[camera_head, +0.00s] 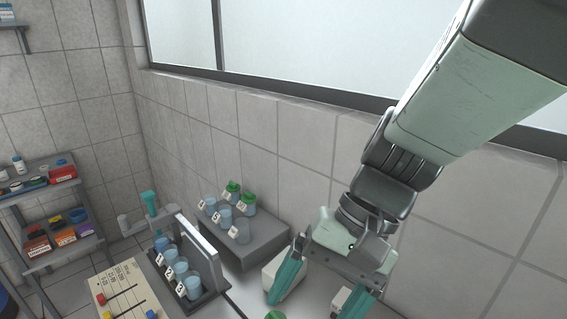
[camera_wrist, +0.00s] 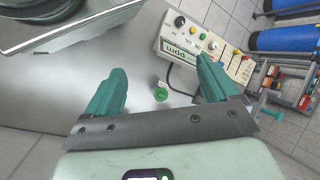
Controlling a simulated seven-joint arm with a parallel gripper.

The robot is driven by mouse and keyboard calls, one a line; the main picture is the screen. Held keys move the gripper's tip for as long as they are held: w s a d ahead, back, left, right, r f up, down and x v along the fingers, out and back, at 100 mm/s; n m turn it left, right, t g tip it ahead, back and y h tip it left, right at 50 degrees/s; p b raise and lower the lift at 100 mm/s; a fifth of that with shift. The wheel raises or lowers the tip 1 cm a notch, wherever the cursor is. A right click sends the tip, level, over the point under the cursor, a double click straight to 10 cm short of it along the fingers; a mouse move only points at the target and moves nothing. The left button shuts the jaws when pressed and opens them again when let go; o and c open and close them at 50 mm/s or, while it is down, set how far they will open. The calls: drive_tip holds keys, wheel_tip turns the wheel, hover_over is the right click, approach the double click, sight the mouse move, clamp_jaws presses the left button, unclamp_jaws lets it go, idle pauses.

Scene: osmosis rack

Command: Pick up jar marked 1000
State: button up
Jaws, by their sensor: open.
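A jar with a green lid (camera_wrist: 161,94) stands on the grey worktop, between the fingers in the wrist view. In the head view only the top of a green lid (camera_head: 275,316) shows at the bottom edge, near my left-hand finger. Two more green-lidded jars (camera_head: 248,204) (camera_head: 232,191) stand on a grey raised block. No marking of 1000 can be read on any jar. My gripper (camera_head: 305,308) has its teal fingers spread, and it is empty. It also shows in the wrist view (camera_wrist: 160,66), with its fingers apart from the jar.
Several labelled cups stand on the grey block (camera_head: 258,248) and in a rack (camera_head: 205,285) with an upright frame. A meter box with knobs (camera_wrist: 190,40) stands beyond the jar. A metal-edged unit (camera_wrist: 60,35) is at upper left. A tiled wall is behind.

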drive_tip(key=w+a+f+m+g+y, duration=0.2)
drive_tip(key=w+a+f+m+y, duration=0.15)
drive_tip(key=f+y, duration=0.2)
drive_tip(key=m+t+y, duration=0.6)
drive_tip(key=m+t, duration=0.9)
drive_tip(key=m, duration=0.2)
hover_over(271, 313)
drive_tip(key=s+d, duration=0.3)
drive_tip(key=s, duration=0.1)
wheel_tip(271, 313, down, 15)
drive_tip(key=f+m+t+h, duration=0.1)
drive_tip(key=f+m+h, duration=0.1)
drive_tip(key=d+f+m+t+h, duration=0.1)
drive_tip(key=f+m+h, duration=0.1)
drive_tip(key=f, duration=0.1)
drive_tip(key=s+f+m+t+h, duration=0.1)
drive_tip(key=f+m+t+h, duration=0.1)
drive_tip(key=f, duration=0.1)
drive_tip(key=shift+s+d+f, duration=0.1)
drive_tip(key=shift+d+f, duration=0.05)
drive_tip(key=shift+d, duration=0.05)
drive_tip(key=shift+a+f, duration=0.1)
drive_tip(key=shift+f, duration=0.05)
drive_tip(key=x, duration=0.7)
drive_tip(key=c, duration=1.1)
